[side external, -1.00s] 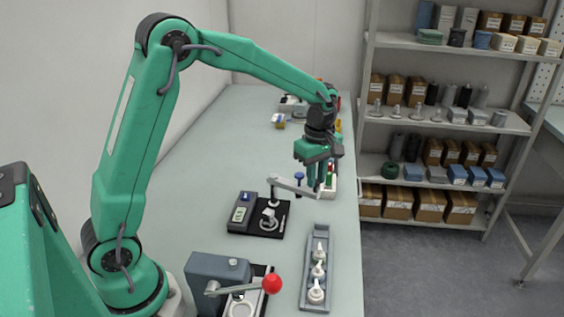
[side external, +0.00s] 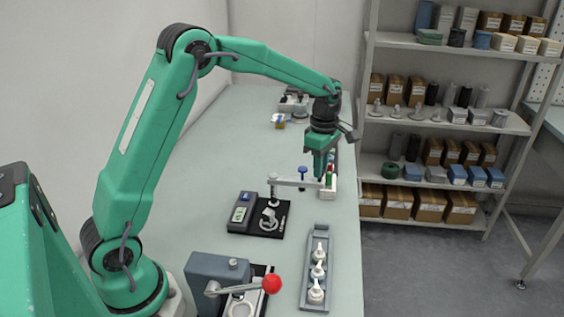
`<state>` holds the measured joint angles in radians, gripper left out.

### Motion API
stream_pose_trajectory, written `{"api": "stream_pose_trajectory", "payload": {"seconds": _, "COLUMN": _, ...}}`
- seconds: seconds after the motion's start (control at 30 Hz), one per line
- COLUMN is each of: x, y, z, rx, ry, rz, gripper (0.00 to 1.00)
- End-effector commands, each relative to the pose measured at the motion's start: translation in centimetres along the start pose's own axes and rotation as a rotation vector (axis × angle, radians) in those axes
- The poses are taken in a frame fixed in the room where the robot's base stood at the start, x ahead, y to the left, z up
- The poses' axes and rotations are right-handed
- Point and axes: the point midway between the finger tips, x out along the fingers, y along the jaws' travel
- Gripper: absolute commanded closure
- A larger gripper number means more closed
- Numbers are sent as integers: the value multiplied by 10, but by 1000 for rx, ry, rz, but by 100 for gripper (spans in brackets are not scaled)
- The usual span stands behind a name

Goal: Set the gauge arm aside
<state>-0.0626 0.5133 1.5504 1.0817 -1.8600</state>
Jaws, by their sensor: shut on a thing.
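The gauge arm (side external: 290,182) is a light grey bar. Its left end sits on an upright post (side external: 272,190) at the black gauge base (side external: 284,209). A blue-headed pin (side external: 302,170) stands through the bar. My gripper (side external: 321,180) is shut on the bar's right, free end, its fingers pointing down. The fingers partly hide that end. A white part with a handle (side external: 268,219) sits on the black base below and is clear of the bar.
A grey tray (side external: 330,236) with several white caps lies in front. A press with a red-knobbed lever (side external: 271,283) stands nearer. The table's left middle is clear (side external: 228,150).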

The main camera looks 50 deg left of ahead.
Motion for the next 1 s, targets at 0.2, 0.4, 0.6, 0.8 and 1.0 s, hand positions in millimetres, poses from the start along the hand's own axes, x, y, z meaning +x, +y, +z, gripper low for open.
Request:
{"api": "stream_pose_trajectory", "payload": {"seconds": 0.2, "x": -2, "y": 3, "z": -3, "rx": -7, "ry": -2, "rz": 8, "gripper": 59}}
{"api": "stream_pose_trajectory", "payload": {"seconds": 0.4, "x": -1, "y": 2, "z": -2, "rx": -3, "ry": -2, "rz": 5, "gripper": 59}}
{"api": "stream_pose_trajectory", "payload": {"seconds": 0.6, "x": -4, "y": 2, "z": -1, "rx": -2, "ry": -2, "rz": 5, "gripper": 59}}
{"api": "stream_pose_trajectory", "payload": {"seconds": 0.8, "x": -19, "y": 2, "z": -1, "rx": -2, "ry": -2, "rz": 7, "gripper": 59}}
{"api": "stream_pose_trajectory", "payload": {"seconds": 1.0, "x": -45, "y": 2, "z": -2, "rx": -3, "ry": -2, "rz": 8, "gripper": 59}}
